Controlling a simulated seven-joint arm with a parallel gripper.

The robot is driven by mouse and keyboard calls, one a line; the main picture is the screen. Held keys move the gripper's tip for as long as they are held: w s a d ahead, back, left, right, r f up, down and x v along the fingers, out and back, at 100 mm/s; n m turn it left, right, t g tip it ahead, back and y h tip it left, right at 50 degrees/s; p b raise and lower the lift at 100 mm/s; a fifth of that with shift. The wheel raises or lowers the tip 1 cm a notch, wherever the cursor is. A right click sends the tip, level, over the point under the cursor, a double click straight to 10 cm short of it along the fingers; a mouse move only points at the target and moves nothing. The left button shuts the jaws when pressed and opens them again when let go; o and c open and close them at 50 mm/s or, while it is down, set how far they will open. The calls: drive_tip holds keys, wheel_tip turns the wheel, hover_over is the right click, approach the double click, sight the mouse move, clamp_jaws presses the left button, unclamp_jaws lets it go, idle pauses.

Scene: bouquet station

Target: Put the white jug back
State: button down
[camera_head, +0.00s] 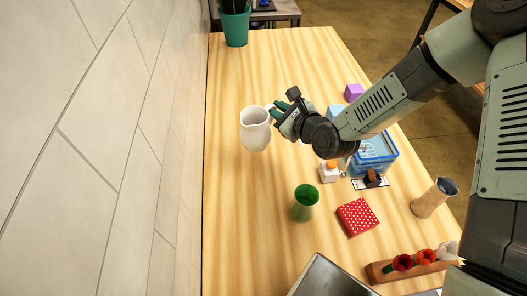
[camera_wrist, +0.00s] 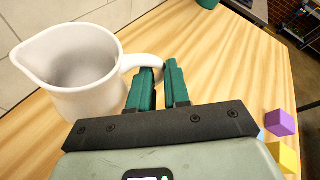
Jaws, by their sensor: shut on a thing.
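The white jug (camera_head: 255,130) is in the left middle of the head view, upright, over the wooden table. It also shows large at the left of the wrist view (camera_wrist: 85,85), with its spout to the left and its handle towards my gripper. My gripper (camera_head: 277,114) reaches it from the right. In the wrist view the green fingers (camera_wrist: 162,80) are shut on the jug's handle, which passes between them. The jug looks empty inside. I cannot tell whether its base touches the table.
A green glass (camera_head: 304,203), a red dotted box (camera_head: 357,217), a blue container (camera_head: 374,155) and a tan cup (camera_head: 435,198) stand nearer and to the right. A flower holder (camera_head: 412,268) is at the front. A teal plant pot (camera_head: 235,27) is at the far end. The table's left side is clear.

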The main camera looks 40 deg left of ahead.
wheel_tip(320, 180, down, 9)
drive_tip(key=shift+r, duration=0.1)
idle(0.3)
drive_tip(key=c, duration=1.1)
unclamp_jaws()
drive_tip(key=shift+d, duration=0.2)
drive_tip(key=v, duration=1.1)
drive_tip(key=shift+d+r, duration=0.25)
drive_tip(key=shift+s, duration=0.1)
